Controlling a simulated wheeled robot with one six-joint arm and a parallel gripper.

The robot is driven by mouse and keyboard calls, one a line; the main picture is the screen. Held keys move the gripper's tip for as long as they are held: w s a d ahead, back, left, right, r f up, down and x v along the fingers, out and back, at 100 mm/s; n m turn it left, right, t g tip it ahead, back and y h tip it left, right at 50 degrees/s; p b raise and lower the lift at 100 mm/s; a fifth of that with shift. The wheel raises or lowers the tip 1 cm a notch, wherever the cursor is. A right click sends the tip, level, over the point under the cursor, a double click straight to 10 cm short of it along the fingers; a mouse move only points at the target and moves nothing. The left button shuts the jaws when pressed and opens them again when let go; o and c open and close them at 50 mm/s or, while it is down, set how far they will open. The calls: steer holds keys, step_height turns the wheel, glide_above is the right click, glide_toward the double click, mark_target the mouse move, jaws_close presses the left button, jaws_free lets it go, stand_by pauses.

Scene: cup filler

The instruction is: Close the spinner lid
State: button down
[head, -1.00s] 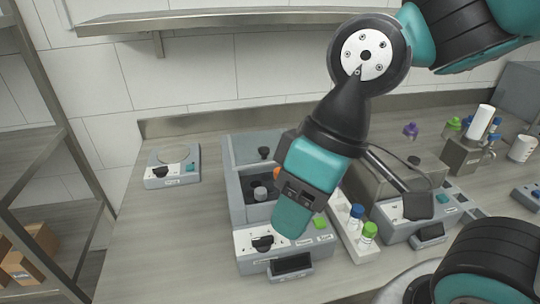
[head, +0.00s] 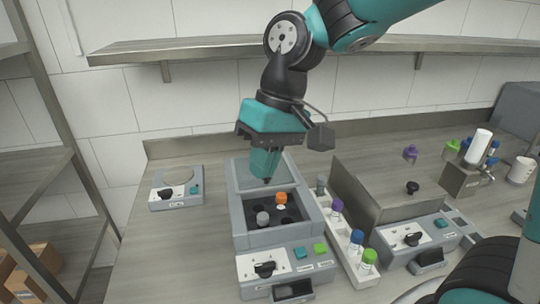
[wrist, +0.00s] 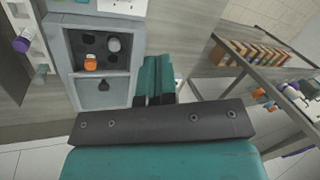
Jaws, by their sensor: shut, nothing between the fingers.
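The spinner (head: 238,221) is a grey box with an open well holding an orange-capped vial (head: 281,197) and a grey-capped vial (head: 263,218) beside dark empty holes. Its grey lid (head: 240,170) sits at the back of the box, clear of the well. In the wrist view the lid (wrist: 118,92) carries a dark knob (wrist: 103,84). My gripper (head: 266,178) is shut and empty, pointing down over the lid area. In the wrist view its teal fingers (wrist: 155,68) lie to the right of the lid and knob. In the head view the fingers largely hide the knob.
A vial rack (head: 346,250) stands right of the spinner. A second device (head: 414,232) with a black knob is further right. A small scale-like device (head: 176,189) is at the left. A shelf (head: 200,47) runs along the wall behind my arm.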

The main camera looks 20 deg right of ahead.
steer(key=w+d+m+g+h+p, duration=0.1)
steer(key=w+d+m+p, duration=0.15)
steer(key=w, duration=0.55)
steer(key=w+d+m+p, duration=0.2)
steer(key=w+d+m, duration=0.15)
steer(key=w, duration=0.55)
steer(key=w+d+f+m+g+p, duration=0.1)
steer(key=w+d+f+m+p, duration=0.2)
steer(key=w+d+f+m, duration=0.35)
steer(key=shift+n, duration=0.95)
steer(key=p+x, duration=0.1)
steer(key=x, duration=0.2)
steer(key=w+p+x, duration=0.1)
steer(key=x, duration=0.2)
steer(key=d+x, duration=0.1)
steer(key=x, duration=0.3)
steer(key=shift+w+f+p, duration=0.15)
steer(key=shift+f+p, duration=0.2)
steer(key=shift+p, duration=0.05)
